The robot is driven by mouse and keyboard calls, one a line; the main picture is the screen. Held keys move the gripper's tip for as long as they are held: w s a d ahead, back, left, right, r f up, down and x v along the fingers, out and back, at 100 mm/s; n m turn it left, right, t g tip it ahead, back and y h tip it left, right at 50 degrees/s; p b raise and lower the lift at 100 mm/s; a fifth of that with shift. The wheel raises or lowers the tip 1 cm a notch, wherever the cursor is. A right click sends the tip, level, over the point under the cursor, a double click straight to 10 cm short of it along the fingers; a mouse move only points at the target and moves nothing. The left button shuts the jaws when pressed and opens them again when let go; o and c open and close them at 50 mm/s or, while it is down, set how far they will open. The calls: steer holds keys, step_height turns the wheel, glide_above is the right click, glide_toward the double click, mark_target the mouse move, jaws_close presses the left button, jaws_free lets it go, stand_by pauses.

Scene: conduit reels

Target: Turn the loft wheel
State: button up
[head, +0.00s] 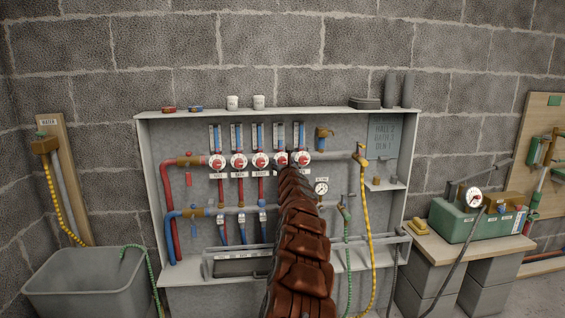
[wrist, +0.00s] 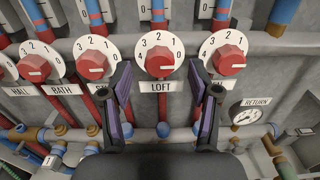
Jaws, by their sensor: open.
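The loft wheel (wrist: 160,61) is a red knob on a white dial numbered 0 to 4, above a LOFT label (wrist: 161,86). Its white mark lies toward the right, on the 0 side. In the head view the loft wheel (head: 281,159) is in the row on the panel, partly behind my arm. My gripper (wrist: 159,70) is open and empty. Its fingers show to the left and right of the loft wheel in the wrist view. They look short of the knob, but I cannot tell the exact gap.
Similar red wheels flank it closely, one on the left (wrist: 93,65) and one on the right (wrist: 229,59). A RETURN gauge (wrist: 248,116) sits lower right. Pipes run below. A grey tub (head: 85,285) stands left; a green box (head: 462,218) stands right.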

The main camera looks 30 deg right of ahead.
mark_target(282, 161)
steer(key=shift+w+d+f, duration=0.2)
steer(key=shift+w, duration=0.05)
steer(key=shift+w+d+r+p, duration=0.15)
steer(key=shift+w+p, duration=0.1)
steer(key=shift+w, duration=0.15)
steer(key=shift+w+d+r+p, duration=0.15)
steer(key=shift+w+p, duration=0.1)
steer(key=shift+w, duration=0.1)
steer(key=shift+w+d+f, duration=0.1)
steer(key=shift+w+f, duration=0.2)
steer(key=shift+w, duration=0.2)
steer(key=c, duration=1.2)
